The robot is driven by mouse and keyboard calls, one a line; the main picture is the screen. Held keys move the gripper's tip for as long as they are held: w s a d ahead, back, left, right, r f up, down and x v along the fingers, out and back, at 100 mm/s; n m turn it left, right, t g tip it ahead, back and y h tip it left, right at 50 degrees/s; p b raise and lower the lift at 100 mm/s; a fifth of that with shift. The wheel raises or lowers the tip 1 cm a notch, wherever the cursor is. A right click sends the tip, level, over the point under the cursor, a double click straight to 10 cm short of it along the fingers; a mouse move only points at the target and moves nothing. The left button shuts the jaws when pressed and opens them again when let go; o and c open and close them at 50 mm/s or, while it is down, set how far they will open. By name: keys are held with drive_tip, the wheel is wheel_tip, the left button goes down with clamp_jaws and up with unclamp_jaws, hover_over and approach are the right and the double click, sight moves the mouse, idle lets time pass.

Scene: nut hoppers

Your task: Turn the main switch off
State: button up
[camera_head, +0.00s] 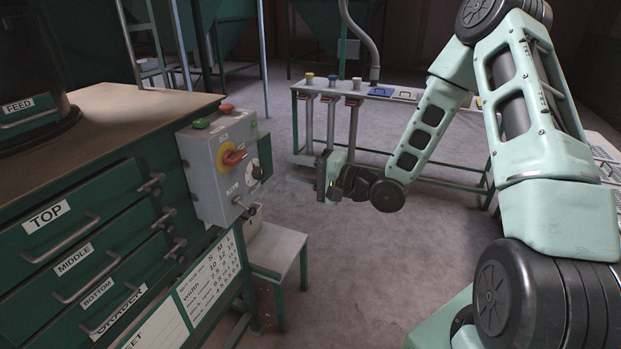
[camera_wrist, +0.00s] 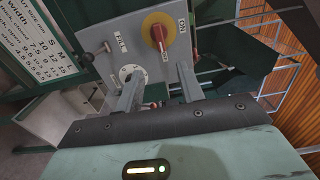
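The main switch (camera_head: 233,157) is a red rotary handle on a yellow disc, on the front of a grey control box (camera_head: 205,178). It also shows in the wrist view (camera_wrist: 158,33), top centre, its red handle lying toward the lower edge of the disc.
The box carries a green button (camera_head: 201,123), a red button (camera_head: 227,108), a white dial (camera_head: 253,170) and a small lever (camera_head: 240,203). It adjoins a green drawer cabinet (camera_head: 90,240). A low stool (camera_head: 275,248) stands below. A bench (camera_head: 425,170) is behind my arm.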

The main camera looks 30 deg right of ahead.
drive_tip(key=v, duration=0.3)
drive_tip(key=shift+s+d, duration=0.1)
drive_tip(key=shift+s, duration=0.1)
idle(0.3)
drive_tip(key=s+a+f+n+g+h, duration=0.2)
drive_tip(key=s+a+n+g+h, duration=0.15)
drive_tip(key=a+n, duration=0.2)
drive_tip(key=s+a+f+n+g+h, duration=0.1)
drive_tip(key=s+a+n+g+h, duration=0.15)
drive_tip(key=a+n+g, duration=0.35)
drive_tip(key=s+a+r+n+g+h, duration=0.1)
drive_tip(key=s+a+n, duration=0.1)
drive_tip(key=s, duration=0.5)
drive_tip(key=s+a+r+n+g+h, duration=0.1)
drive_tip(key=s+a+r+n+g, duration=0.1)
drive_tip(key=s, duration=0.5)
drive_tip(key=s+a+r+n+g+h, duration=0.2)
drive_tip(key=s+n, duration=0.1)
drive_tip(key=s, duration=0.5)
drive_tip(key=shift+a+r, duration=0.25)
drive_tip(key=shift+a, duration=0.15)
drive_tip(key=shift+s, duration=0.1)
